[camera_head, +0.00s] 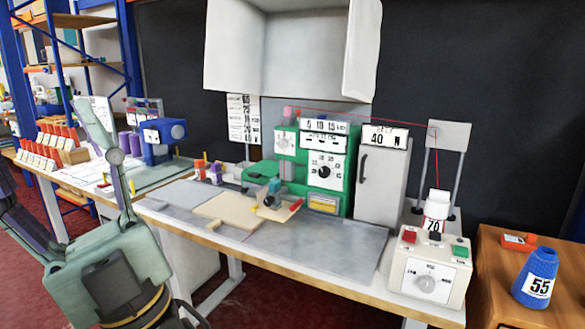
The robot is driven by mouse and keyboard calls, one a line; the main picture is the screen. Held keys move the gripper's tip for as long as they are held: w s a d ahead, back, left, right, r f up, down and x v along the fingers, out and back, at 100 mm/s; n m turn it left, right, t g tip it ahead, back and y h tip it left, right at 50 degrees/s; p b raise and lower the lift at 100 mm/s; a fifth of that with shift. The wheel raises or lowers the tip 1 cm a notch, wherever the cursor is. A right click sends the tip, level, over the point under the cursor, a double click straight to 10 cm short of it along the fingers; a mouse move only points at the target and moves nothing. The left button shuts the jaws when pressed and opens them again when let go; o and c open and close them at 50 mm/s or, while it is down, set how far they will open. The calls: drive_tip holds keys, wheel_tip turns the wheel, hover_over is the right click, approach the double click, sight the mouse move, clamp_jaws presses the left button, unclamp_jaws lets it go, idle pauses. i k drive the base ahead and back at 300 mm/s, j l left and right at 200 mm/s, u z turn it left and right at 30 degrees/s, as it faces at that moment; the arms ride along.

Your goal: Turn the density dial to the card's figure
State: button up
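A green machine (296,187) stands at the back of the middle table. Its white front plate carries a round black dial (325,172) ringed with figures; its setting is too small to read surely. A smaller dial (284,142) sits on its upper left. No dial label reads as density. A card (385,137) reading "40 N" tops a grey cabinet. A figure chart (243,119) hangs behind.
A white cupboard (290,50) overhangs the green machine. A red thread runs right to a stand above a white spool (436,210) marked "70". A board (231,207) lies before the machine. A blue cone (537,278) marked "55" stands far right.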

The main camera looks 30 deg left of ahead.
sight(324, 172)
drive_tip(key=i+j, duration=0.3)
drive_tip(key=i, duration=0.2)
drive_tip(key=i+j, duration=0.25)
drive_tip(key=i, duration=0.3)
drive_tip(key=j+u, duration=0.05)
